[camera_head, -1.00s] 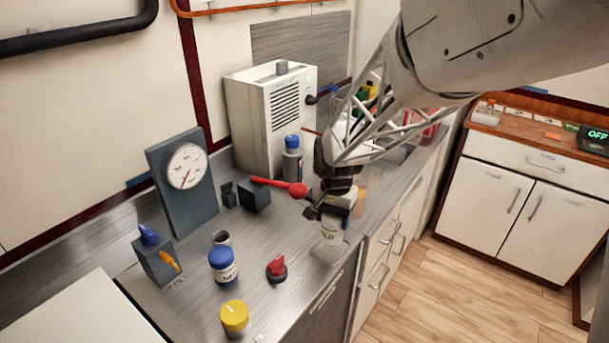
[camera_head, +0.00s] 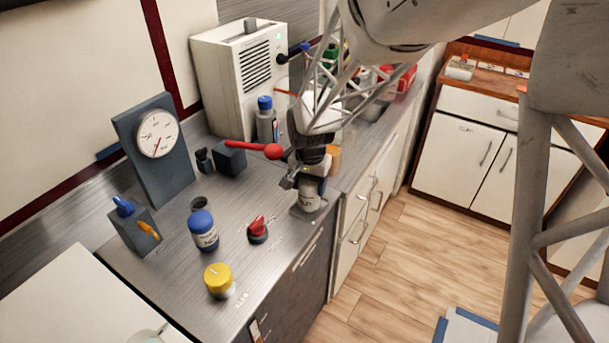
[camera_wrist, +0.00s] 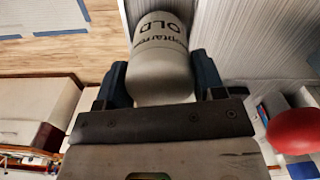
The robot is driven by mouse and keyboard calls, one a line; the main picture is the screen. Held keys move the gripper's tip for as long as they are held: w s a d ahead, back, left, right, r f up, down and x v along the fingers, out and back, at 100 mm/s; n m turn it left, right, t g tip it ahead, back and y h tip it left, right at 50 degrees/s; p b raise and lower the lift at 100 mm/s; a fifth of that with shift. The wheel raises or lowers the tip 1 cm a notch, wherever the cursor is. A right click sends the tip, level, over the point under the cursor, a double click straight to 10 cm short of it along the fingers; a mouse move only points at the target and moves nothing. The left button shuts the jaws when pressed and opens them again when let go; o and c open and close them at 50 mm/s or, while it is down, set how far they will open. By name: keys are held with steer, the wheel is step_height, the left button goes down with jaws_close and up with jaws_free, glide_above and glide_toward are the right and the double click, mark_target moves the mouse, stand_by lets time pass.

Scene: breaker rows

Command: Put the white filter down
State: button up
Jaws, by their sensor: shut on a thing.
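The white filter (camera_head: 308,198) is a small white cylinder with dark lettering. It is near the front edge of the steel counter, at its right part. In the wrist view the filter (camera_wrist: 160,62) shows the word "OLD". My gripper (camera_head: 308,182) is shut on it, with a dark finger on each side, also seen in the wrist view (camera_wrist: 160,85). The filter looks upright, with its lower end at or just above the counter. I cannot tell whether it touches. Its upper part is hidden by the gripper.
A red-knobbed lever (camera_head: 272,151) reaches close to my gripper's left. A grey-and-blue bottle (camera_head: 266,122) stands behind. The floor (camera_head: 385,250) lies beyond the counter edge.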

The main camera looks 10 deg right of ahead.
steer(key=shift+f, duration=0.15)
steer(key=o, duration=0.9)
steer(key=shift+o, duration=0.2)
step_height(320, 180, up, 12)
steer(key=shift+f, duration=0.1)
steer(key=shift+r, duration=0.25)
stand_by(0.5)
